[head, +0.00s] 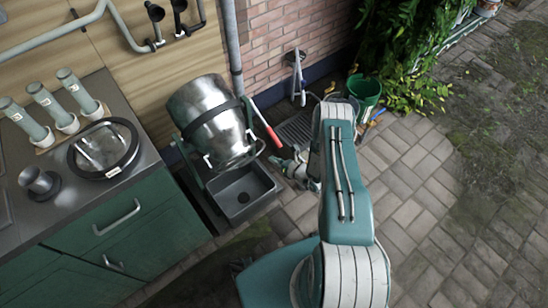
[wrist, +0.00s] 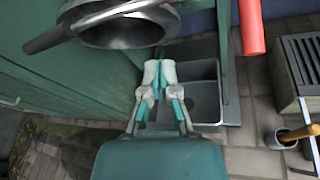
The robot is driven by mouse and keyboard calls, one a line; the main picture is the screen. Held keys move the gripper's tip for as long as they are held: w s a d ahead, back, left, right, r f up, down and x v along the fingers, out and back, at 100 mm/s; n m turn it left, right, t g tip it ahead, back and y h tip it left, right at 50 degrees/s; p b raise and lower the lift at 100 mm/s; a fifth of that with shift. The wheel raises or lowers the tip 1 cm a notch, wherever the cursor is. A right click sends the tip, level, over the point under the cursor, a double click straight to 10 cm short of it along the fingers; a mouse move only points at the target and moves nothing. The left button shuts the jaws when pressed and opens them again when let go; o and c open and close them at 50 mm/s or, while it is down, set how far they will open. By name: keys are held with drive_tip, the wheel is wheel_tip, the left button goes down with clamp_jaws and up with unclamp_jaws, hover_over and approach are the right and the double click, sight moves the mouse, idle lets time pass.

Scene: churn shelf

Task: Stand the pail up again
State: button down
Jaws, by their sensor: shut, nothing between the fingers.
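The metal pail (head: 210,120), with a dark band round it, hangs tilted in a green frame, its mouth toward the sink (head: 243,193). In the wrist view the pail's mouth (wrist: 125,32) shows at the top, above and beyond my gripper. A lever with a red grip (head: 267,127) sticks out on the pail's right side; its grip (wrist: 251,28) also shows at the top of the wrist view. My gripper (head: 279,162) is right of the pail, near the lever's lower end, apart from it. In the wrist view its fingers (wrist: 158,73) are together and empty, over the sink's left edge.
A counter (head: 60,190) with tubes and a round glass-lidded dish (head: 104,148) stands at left. A drain grate (head: 298,130) and a green bucket (head: 365,90) lie beyond my arm. A cup with a wooden-handled tool (wrist: 285,138) is at right.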

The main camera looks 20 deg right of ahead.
drive_tip(key=shift+w+a+r, duration=0.3)
drive_tip(key=shift+w, duration=0.55)
drive_tip(key=shift+w+a+r, duration=0.25)
drive_tip(key=shift+w+a, duration=0.1)
drive_tip(key=shift+w, duration=0.5)
drive_tip(key=shift+w+a+r, duration=0.3)
drive_tip(key=shift+w, duration=0.55)
